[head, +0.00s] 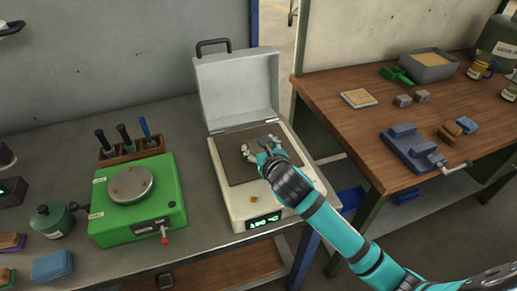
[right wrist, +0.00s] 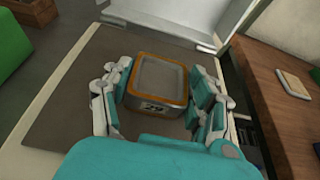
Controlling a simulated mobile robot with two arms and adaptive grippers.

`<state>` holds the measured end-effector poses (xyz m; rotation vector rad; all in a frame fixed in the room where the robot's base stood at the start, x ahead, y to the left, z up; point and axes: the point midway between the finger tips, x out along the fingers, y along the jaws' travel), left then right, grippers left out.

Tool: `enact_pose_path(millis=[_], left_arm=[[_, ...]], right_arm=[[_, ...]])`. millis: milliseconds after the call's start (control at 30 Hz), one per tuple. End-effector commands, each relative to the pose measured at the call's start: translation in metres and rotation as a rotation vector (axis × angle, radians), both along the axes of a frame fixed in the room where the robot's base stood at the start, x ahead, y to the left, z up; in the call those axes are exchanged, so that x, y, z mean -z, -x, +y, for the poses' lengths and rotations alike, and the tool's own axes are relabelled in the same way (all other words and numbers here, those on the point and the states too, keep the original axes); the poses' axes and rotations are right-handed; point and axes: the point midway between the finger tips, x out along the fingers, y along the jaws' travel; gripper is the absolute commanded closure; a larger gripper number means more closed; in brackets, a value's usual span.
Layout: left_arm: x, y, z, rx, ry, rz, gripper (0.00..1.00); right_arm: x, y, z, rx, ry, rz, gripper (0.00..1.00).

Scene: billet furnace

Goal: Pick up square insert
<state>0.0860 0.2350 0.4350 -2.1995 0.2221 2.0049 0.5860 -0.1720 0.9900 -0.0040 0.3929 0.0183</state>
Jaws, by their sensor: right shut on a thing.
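A square insert (right wrist: 155,84) with an orange rim, a grey recessed top and the number 29 on its front side sits between the fingers of my right gripper (right wrist: 158,98) in the right wrist view. The fingers are shut on it from both sides. It is at the dark plate (right wrist: 65,115) of the white lidded device; I cannot tell whether it touches the plate. In the head view my right gripper (head: 262,148) is over this plate and mostly hides the insert. My left gripper is not in view.
The white device (head: 235,208) has its lid (head: 237,90) raised behind the gripper. A green device (head: 135,208) with a round plate stands to the left, with a tool rack (head: 131,150) behind it. A wooden table (head: 345,125) holding a blue vise (head: 408,150) is on the right.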

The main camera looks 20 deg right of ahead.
Motion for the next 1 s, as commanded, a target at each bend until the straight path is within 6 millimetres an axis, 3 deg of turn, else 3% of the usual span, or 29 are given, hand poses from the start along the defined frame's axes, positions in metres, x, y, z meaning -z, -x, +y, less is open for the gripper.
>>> enact_pose_path(millis=[33,267,633,1000], left_arm=[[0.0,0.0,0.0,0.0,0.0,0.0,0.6],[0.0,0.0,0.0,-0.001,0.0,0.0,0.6],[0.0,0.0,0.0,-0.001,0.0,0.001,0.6],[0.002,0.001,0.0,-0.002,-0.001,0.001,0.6]], right_arm=[[0.0,0.0,0.0,0.0,0.0,0.001,0.71],[-0.003,-0.001,0.0,-0.001,-0.001,-0.008,0.99],[-0.008,-0.001,0.0,-0.001,-0.001,-0.01,1.0],[-0.042,-0.001,0.0,0.0,0.001,-0.013,1.0]])
